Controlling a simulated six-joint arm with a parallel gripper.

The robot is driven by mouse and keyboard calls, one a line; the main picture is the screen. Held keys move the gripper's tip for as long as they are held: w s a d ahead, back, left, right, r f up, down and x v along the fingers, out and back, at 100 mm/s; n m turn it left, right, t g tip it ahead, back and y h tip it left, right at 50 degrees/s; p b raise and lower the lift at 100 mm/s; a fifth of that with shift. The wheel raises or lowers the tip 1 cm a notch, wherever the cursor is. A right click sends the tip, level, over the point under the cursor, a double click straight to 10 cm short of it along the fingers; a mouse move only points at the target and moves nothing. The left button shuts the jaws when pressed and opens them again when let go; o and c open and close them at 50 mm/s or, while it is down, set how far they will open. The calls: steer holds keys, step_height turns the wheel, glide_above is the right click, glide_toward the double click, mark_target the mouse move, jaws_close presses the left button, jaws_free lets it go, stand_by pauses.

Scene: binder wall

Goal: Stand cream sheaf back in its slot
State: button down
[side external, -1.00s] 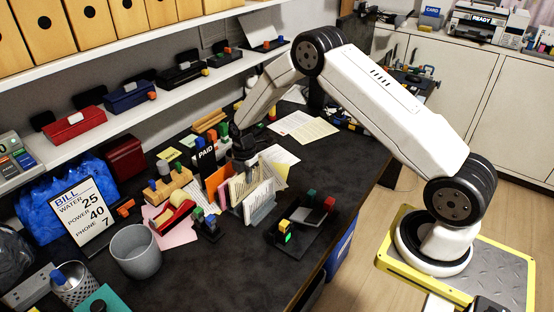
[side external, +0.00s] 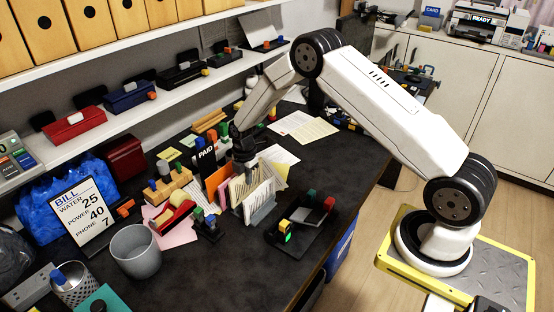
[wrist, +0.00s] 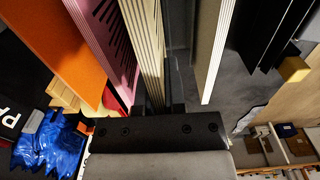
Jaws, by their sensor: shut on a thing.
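The cream sheaf (wrist: 146,45) stands in the wrist view between a pink sheaf (wrist: 114,45) on its left and a gap on its right. My gripper (wrist: 160,104) is shut on its near edge. In the side view, my gripper (side external: 244,165) points down over the row of sheaves, and the cream sheaf (side external: 238,190) looks upright among them. An orange sheaf (side external: 216,180) stands to the left. A pale sheaf (wrist: 216,50) stands across the gap. The sheaf's lower edge and its slot are hidden.
Pale sheaves (side external: 260,202) stand close on the right. A black PAID stand (side external: 206,157) is behind left, with a red tape dispenser (side external: 174,214) in front left. A black tray (side external: 302,222) lies to the right. The front desk surface (side external: 230,275) is clear.

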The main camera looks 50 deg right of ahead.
mark_target(248, 190)
steer(key=shift+f, duration=2.05)
stand_by(1.5)
steer(key=c, duration=0.6)
jaws_free()
steer(key=shift+r, duration=3.9)
